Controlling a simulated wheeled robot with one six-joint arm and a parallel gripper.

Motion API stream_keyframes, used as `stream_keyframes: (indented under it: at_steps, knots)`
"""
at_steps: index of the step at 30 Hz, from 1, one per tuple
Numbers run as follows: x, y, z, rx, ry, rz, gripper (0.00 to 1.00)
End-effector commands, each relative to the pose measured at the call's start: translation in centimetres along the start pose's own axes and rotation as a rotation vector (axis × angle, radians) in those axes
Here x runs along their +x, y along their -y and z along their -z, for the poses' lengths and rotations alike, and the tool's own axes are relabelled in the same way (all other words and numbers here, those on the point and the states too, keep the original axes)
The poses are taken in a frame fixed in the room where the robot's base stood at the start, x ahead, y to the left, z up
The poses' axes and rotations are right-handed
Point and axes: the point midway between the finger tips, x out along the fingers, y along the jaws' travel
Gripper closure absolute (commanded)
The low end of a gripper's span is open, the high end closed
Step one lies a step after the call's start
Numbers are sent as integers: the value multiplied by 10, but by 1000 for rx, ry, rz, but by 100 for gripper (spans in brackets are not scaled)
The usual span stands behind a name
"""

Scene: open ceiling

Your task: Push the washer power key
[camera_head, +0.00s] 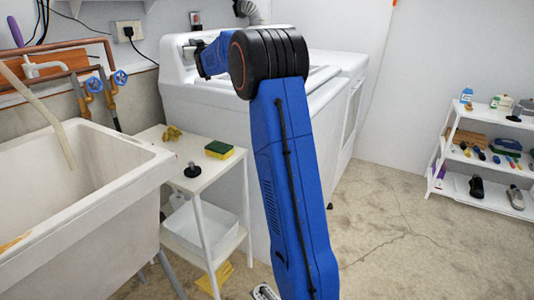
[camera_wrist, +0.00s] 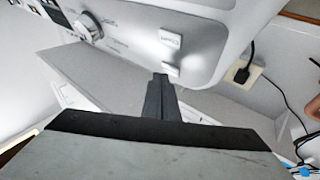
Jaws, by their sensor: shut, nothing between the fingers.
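The white washer (camera_head: 190,103) stands against the back wall in the head view, partly hidden by my blue arm. In the wrist view its control panel (camera_wrist: 130,28) shows a round knob (camera_wrist: 87,25) and, to the right, a pale rectangular key (camera_wrist: 171,40) with a smaller rectangular piece (camera_wrist: 171,70) below it. The lettering is too blurred to read. My gripper (camera_wrist: 161,80) is shut and empty, its tips close to the smaller piece in the picture. I cannot tell whether they touch it. In the head view the fingertips are hard to make out near the panel.
A sink (camera_head: 75,190) is at the left, and a small white table (camera_head: 160,150) with a sponge (camera_head: 219,149) stands before the washer. A shelf (camera_head: 470,190) is at the right. A wall outlet with a black plug (camera_wrist: 242,74) is beside the panel. Open floor lies right.

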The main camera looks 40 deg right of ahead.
Motion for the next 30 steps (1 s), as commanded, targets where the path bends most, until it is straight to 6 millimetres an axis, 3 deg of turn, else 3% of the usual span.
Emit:
stream_keyframes:
  at_steps: [14,30]
  knots:
    - [-5,-4,4,-1,0,0,100]
    - [-35,-26,26,-1,-1,-1,100]
